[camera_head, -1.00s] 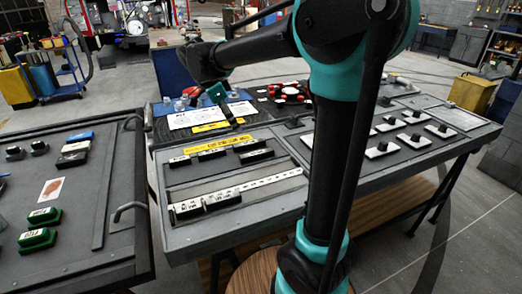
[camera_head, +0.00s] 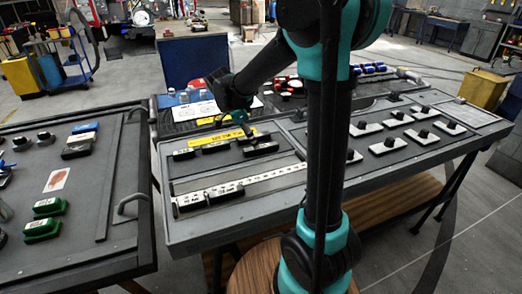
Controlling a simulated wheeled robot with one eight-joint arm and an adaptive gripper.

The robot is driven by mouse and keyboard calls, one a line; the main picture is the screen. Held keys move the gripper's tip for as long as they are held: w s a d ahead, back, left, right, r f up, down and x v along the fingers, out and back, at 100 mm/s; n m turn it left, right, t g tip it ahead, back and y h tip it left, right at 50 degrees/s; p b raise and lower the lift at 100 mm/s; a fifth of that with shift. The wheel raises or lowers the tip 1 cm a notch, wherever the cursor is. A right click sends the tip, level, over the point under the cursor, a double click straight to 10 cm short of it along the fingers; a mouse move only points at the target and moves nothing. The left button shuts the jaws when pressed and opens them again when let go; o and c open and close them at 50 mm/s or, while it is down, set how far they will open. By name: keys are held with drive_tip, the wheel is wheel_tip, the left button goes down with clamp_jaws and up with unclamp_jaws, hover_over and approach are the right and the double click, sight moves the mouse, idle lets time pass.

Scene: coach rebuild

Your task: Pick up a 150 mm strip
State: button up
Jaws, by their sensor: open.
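Several black strips with small white labels lie on the grey worktop panel (camera_head: 285,200). In the back row are a left strip (camera_head: 184,154), a middle strip (camera_head: 215,147) and a right strip (camera_head: 262,149). A longer black piece (camera_head: 208,197) with white labels lies nearer the front, beside a white ruler scale (camera_head: 262,179). The label lengths are too small to read. My gripper (camera_head: 249,131) is open and points down just above and behind the right strip, apparently apart from it. My arm's column hides part of the panel to the right.
A yellow label plate (camera_head: 220,138) lies behind the back row. White plates with black knobs (camera_head: 383,145) stand on the right panel. A left bench (camera_head: 80,262) holds green blocks (camera_head: 44,227); a gap separates the benches. A metal handle (camera_head: 132,203) rises at its edge.

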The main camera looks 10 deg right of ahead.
sight(261, 149)
drive_tip(key=x, duration=0.5)
drive_tip(key=shift+w+d, duration=0.1)
drive_tip(key=shift+w, duration=0.15)
clamp_jaws()
